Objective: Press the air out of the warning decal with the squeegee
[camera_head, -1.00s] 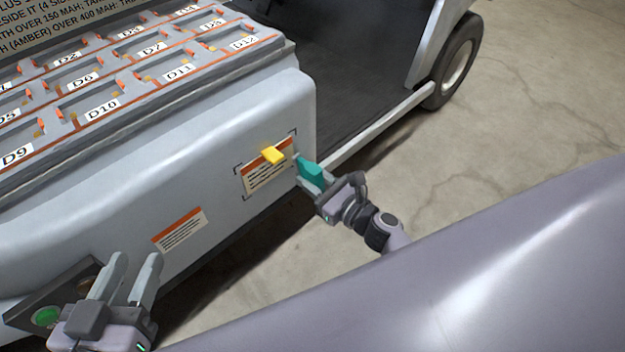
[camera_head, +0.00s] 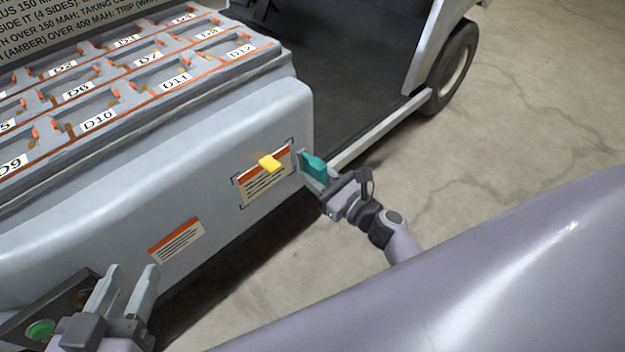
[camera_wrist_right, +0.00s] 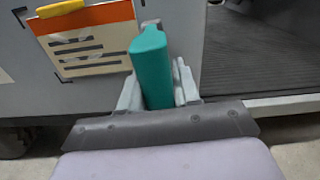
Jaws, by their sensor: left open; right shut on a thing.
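The warning decal (camera_head: 262,182), with an orange top band and dark text lines, is on the cart's grey side panel, framed by dark corner marks. A yellow piece (camera_head: 270,163) is at its upper edge; the decal (camera_wrist_right: 85,55) and yellow piece (camera_wrist_right: 60,8) also show in the right wrist view. My right gripper (camera_head: 312,170) is shut on a teal block, seemingly the squeegee (camera_wrist_right: 152,65), just right of the decal. I see a gap between block and decal in the head view; contact with the panel is unclear. My left gripper (camera_head: 130,272) is open and empty at lower left.
A second orange-topped label (camera_head: 177,240) is lower left on the panel. A dark box with a green button (camera_head: 40,330) is beside my left gripper. A labelled tray (camera_head: 130,90) lies on top. The cart's footwell and concrete floor are at right.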

